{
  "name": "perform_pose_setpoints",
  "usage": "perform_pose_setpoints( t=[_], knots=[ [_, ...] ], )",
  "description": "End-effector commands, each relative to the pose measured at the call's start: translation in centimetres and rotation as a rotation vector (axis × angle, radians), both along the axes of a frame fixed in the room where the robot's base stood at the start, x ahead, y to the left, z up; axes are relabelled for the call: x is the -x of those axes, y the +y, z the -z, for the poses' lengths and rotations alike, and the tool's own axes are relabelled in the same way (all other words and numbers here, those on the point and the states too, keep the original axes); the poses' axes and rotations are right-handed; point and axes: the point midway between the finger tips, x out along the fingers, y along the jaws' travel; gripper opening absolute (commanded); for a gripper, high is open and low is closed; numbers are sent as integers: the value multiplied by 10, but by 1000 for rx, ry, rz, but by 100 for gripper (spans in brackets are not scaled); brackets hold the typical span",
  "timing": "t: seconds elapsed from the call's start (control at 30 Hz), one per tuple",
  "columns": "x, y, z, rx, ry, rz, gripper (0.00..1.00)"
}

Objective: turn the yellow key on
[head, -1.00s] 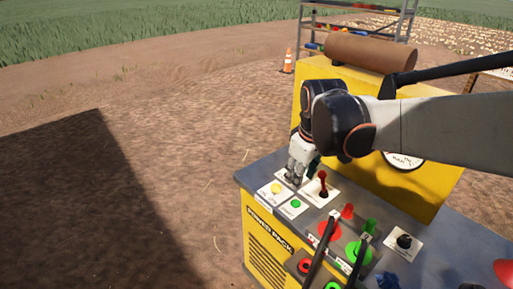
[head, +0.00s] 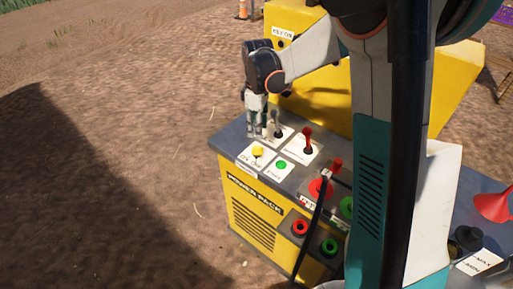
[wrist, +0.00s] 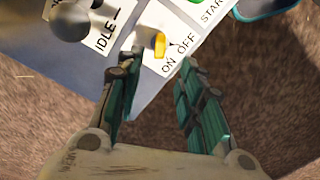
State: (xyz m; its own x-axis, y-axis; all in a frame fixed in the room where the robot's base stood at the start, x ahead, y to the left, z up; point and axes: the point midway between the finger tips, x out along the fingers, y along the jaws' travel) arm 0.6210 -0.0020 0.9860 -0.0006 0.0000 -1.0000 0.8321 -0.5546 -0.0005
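The yellow key (head: 258,152) sits on a white plate near the left corner of the power pack's top panel. In the wrist view the yellow key (wrist: 160,45) stands out beside the printed ON and OFF. My gripper (head: 257,135) points down just behind the key in the head view. In the wrist view my gripper (wrist: 158,66) is open, its two fingers apart with nothing between them. The key appears just beyond the gap between the fingertips, and no contact is visible.
A grey lever (head: 276,126) stands close beside my gripper, with a red lever (head: 308,139) to its right. The green start button (head: 281,164) is next to the key. A red button (head: 320,188) lies farther right. Open ground lies left of the panel.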

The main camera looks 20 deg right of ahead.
Motion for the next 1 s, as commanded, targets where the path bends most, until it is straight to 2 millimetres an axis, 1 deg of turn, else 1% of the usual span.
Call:
perform_pose_setpoints(
  t=[0.03, 0.2, 0.4, 0.5, 0.6, 0.7, 0.97, 1.0],
  knots=[
    [-1, 0, 14, 0, 0, 0, 35],
    [-1, 0, 48, 1, -1, 1, 35],
    [0, 0, 82, 1, -1, 1, 35],
    [-1, 0, 94, 1, -1, 1, 35],
    [0, 0, 101, 1, -1, 1, 35],
    [0, 0, 104, 1, -1, 1, 35],
    [0, 0, 104, 1, -1, 1, 35],
    [0, 0, 104, 1, -1, 1, 31]
  ],
)
